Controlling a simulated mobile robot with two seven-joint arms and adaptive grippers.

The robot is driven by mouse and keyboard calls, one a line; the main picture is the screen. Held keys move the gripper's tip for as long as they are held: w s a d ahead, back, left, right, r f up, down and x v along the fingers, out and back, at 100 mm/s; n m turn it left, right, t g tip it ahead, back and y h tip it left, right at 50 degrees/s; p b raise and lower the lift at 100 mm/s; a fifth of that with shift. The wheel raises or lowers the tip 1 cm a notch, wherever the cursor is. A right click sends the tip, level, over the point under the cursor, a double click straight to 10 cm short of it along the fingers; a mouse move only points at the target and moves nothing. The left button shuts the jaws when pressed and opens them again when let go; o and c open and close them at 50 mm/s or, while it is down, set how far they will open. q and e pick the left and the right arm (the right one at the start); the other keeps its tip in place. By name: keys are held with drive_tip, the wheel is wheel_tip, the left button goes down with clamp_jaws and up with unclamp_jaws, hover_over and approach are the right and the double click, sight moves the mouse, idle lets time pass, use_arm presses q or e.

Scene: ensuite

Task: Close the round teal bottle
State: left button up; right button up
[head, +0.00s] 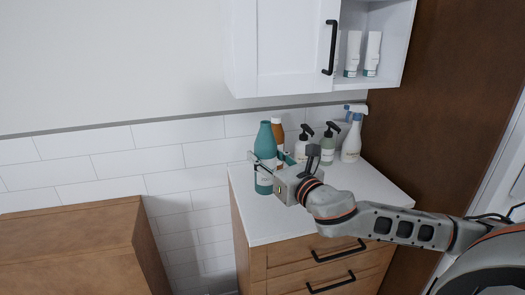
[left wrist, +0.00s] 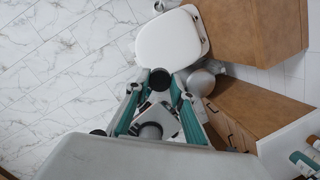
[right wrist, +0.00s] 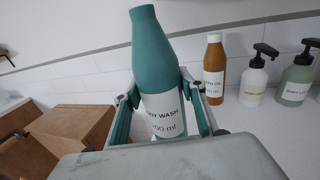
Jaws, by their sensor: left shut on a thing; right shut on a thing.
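The round teal bottle (head: 266,146) stands upright on the white counter, with a white body wash label (right wrist: 165,118). Its neck (right wrist: 143,14) is plain teal up to the top, with no cap on it. My right gripper (head: 264,165) reaches in from the right and is shut around the bottle's body; its fingers show on both sides in the right wrist view (right wrist: 160,92). My left gripper (left wrist: 156,88) shows only in the left wrist view, away from the bottle. It is shut on a small dark round piece that looks like a cap (left wrist: 160,79).
An amber bottle (head: 278,131), two pump bottles (head: 328,146) and a spray bottle (head: 351,142) stand close behind and right of the teal bottle on the counter (head: 275,225). A white wall cabinet (head: 285,50) hangs above. A toilet (left wrist: 172,38) stands below the left gripper.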

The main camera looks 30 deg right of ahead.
drive_tip(key=shift+s+r, duration=0.1)
drive_tip(key=o, duration=0.7)
drive_tip(key=c, duration=0.8)
drive_tip(key=shift+o, duration=0.2)
